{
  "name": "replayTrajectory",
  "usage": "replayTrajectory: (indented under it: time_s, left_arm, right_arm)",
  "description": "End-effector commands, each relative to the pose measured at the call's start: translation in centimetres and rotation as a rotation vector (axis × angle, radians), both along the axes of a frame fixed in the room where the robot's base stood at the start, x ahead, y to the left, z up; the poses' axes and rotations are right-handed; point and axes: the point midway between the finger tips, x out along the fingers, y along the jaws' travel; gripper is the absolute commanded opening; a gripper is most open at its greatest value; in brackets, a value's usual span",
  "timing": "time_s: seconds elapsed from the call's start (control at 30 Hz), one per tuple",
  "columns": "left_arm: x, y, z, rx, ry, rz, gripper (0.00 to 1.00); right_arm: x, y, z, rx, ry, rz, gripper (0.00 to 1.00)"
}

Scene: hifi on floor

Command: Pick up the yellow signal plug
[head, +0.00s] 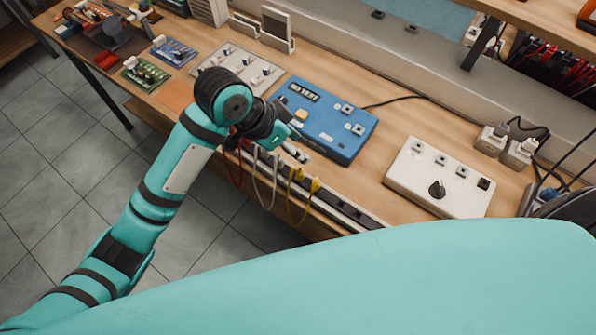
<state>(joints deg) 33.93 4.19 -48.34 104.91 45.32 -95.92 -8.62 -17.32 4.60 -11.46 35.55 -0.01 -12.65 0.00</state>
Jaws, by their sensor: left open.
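Two yellow plugs, one at the left (298,173) and one at the right (315,184), sit at the dark rail (345,208) along the table's front edge. A yellow cable hangs in a loop below them. I cannot tell which is the signal plug. My left gripper (292,143) is open, just above and left of the plugs, beside the front-left edge of the blue box. It appears apart from both plugs. My arm and wrist partly hide the gripper and the rail's left part. My right gripper is not in view.
A blue box with a display (345,140) stands behind the rail. A white box with a black knob (440,178) is to its right. A grey panel (235,64) and green circuit board (146,73) lie left. Red and white cables hang beside the yellow one.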

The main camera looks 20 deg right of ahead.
Motion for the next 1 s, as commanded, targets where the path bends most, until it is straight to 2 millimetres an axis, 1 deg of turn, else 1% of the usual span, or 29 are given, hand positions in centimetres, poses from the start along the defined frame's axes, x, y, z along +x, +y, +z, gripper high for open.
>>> replayTrajectory:
  time_s: [0.03,0.1,0.2,0.33,0.43,0.57,0.9,1.0]
  left_arm:
    - [0.2,-0.4,1.6,0.046,-0.033,-0.080,0.44]
    - [-0.2,-0.5,3.1,0.119,-0.056,-0.182,0.44]
    - [-0.4,-0.1,4.6,0.220,-0.080,-0.294,0.44]
    - [-0.6,0.7,5.8,0.310,-0.093,-0.374,0.44]
    - [-0.6,1.0,5.9,0.343,-0.093,-0.398,0.44]
    - [-0.7,0.8,4.5,0.350,-0.090,-0.404,0.44]
    - [-0.8,-0.3,-2.6,0.346,-0.091,-0.401,0.44]
    - [-0.8,-0.6,-4.3,0.346,-0.092,-0.400,0.44]
  right_arm:
    - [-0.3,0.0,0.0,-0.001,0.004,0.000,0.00]
    - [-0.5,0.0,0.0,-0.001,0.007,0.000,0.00]
    - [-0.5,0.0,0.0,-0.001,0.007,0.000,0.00]
    - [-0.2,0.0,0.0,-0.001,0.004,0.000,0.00]
    - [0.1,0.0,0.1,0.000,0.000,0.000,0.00]
    - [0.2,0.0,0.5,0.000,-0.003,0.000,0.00]
    - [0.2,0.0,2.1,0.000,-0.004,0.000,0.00]
    - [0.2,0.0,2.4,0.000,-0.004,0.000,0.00]
